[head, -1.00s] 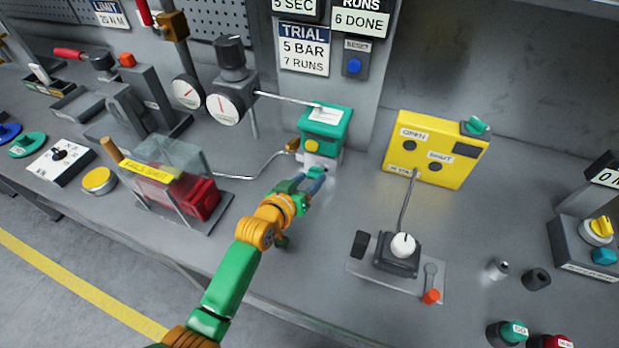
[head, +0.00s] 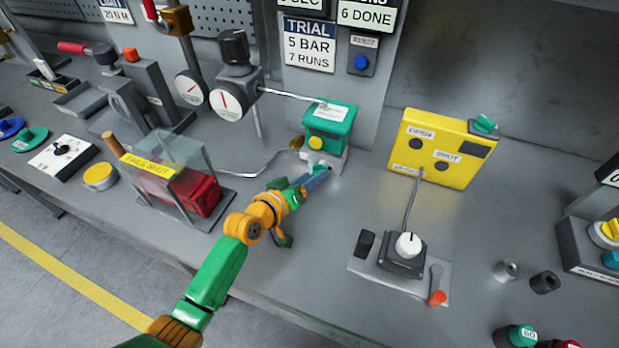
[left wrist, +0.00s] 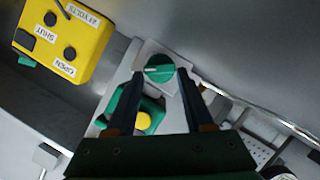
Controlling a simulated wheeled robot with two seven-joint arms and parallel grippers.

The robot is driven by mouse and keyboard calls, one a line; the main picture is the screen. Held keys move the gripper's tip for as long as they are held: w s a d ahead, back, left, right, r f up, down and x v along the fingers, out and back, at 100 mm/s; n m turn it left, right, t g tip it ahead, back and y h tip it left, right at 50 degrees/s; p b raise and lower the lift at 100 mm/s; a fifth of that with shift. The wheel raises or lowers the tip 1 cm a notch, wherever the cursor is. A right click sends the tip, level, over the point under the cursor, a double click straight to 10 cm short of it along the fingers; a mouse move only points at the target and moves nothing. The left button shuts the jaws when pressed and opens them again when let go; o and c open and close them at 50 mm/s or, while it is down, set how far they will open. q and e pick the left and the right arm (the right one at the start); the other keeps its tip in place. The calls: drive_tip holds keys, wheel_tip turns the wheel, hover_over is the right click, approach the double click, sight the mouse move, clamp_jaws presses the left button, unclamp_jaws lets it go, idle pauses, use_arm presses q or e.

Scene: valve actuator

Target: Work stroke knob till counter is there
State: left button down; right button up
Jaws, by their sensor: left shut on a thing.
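The stroke knob, a green round knob with a pale pointer line, shows in the left wrist view (left wrist: 158,69) on a light block at the foot of the green actuator box (head: 331,128). My left gripper (head: 322,172) is at the knob, with a dark finger on each side of it, and is shut on it; in the head view the fingers mostly hide the knob. The counter plate (head: 366,16) reads 6 DONE, its top line cut off by the frame edge. The trial plate (head: 308,44) reads 5 BAR, 7 RUNS. My right gripper is not in view.
A yellow box (head: 441,150) with OPEN and SHUT labels stands right of the actuator. A white-knobbed unit (head: 407,245) sits in front of it. A clear-covered red switch (head: 195,190) is left of my arm. A blue reset button (head: 361,62) is on the wall panel.

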use_arm(q)
drive_tip(key=shift+r, duration=0.1)
drive_tip(key=c, duration=0.6)
unclamp_jaws()
drive_tip(key=shift+c, duration=0.2)
drive_tip(key=o, duration=0.4)
drive_tip(key=shift+w, duration=0.1)
drive_tip(key=shift+c, duration=0.2)
drive_tip(key=shift+w+d, duration=0.1)
